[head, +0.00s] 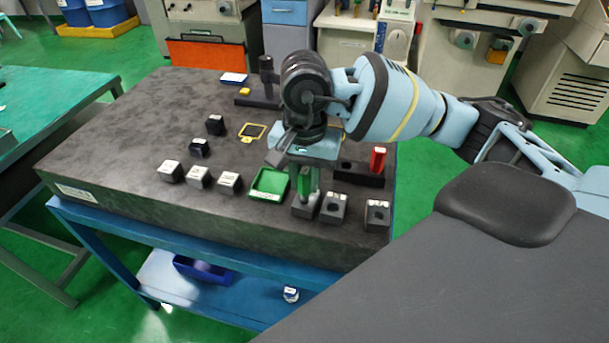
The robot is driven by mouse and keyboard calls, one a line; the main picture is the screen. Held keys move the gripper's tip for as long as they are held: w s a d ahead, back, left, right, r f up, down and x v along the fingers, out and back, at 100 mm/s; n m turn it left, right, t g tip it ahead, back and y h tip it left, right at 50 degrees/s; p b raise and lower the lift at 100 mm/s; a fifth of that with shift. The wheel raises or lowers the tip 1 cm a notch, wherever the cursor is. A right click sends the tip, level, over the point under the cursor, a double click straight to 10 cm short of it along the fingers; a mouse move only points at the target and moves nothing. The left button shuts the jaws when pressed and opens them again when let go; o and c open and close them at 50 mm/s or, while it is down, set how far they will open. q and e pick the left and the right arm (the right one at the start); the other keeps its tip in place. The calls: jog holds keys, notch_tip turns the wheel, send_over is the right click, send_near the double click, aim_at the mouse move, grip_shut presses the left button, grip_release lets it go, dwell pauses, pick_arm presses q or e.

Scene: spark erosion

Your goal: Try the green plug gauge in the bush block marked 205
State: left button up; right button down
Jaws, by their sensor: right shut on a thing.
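My right gripper (307,172) is shut on the green plug gauge (305,185), which it holds upright over the leftmost of three dark grey bush blocks (305,211) at the front right of the plate. The gauge's lower end meets that block's top in the picture; I cannot tell whether it is in the bore. The middle bush block (334,208) and the right bush block (377,213) show open bores. Their markings are too small to read, so I cannot tell which is 205. My left gripper is not in view.
A green tray (253,192) lies just left of the gauge. Several small blocks (200,178) stand farther left. A red gauge (378,158) stands in a black rack (357,174) behind the bush blocks. The left part of the dark plate (110,150) is bare.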

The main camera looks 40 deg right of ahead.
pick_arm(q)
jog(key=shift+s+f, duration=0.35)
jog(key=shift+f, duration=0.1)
pick_arm(e)
jog(key=shift+f, duration=0.45)
dwell(1.3)
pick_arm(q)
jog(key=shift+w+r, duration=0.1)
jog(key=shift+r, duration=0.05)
pick_arm(e)
jog(key=shift+r, duration=0.15)
